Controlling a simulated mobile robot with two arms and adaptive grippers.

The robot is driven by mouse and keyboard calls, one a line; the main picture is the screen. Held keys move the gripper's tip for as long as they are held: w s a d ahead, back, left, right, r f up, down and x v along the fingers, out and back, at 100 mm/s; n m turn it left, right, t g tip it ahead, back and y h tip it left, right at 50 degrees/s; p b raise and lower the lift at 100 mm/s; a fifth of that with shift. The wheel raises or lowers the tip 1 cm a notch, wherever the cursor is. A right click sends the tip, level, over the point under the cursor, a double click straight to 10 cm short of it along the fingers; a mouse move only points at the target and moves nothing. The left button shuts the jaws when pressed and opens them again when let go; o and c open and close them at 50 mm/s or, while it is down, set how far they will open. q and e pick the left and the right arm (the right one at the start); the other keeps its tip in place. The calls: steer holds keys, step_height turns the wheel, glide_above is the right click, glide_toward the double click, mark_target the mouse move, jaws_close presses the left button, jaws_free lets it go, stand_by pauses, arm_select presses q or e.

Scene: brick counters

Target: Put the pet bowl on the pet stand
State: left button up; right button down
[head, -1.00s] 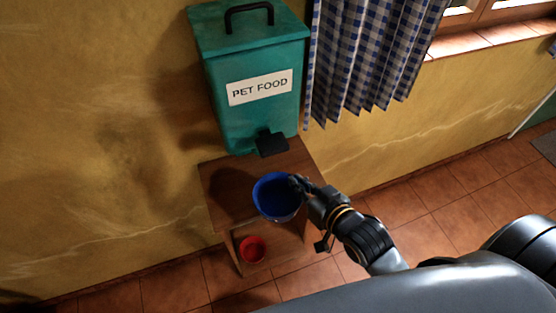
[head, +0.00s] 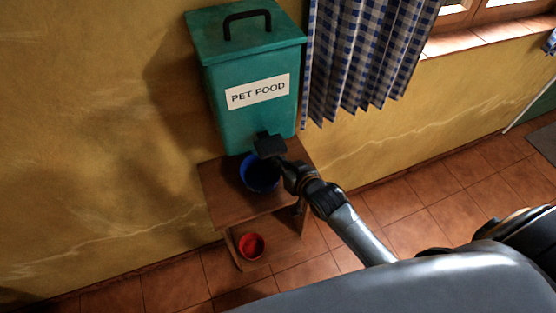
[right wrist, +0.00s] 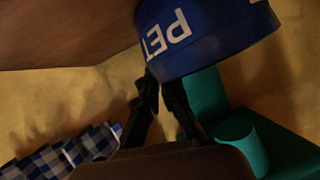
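The blue pet bowl (head: 259,177) is upright over the top of the wooden pet stand (head: 227,205), close in front of the pet food bin. Whether its base touches the wood cannot be told. My right gripper (head: 283,167) is at the bowl's right rim. In the right wrist view, the bowl (right wrist: 215,40) shows upside down with "PET" lettering, and the fingers (right wrist: 163,85) close on its rim. My left gripper is not in view.
A red bowl (head: 251,246) sits on the lower shelf. A checked curtain (head: 360,70) hangs at right. The tiled floor (head: 440,205) at right is clear.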

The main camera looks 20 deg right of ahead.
steer(key=shift+w+f, duration=0.25)
steer(key=c, duration=1.5)
jaws_free()
steer(key=shift+s, duration=0.1)
steer(key=v, duration=1.2)
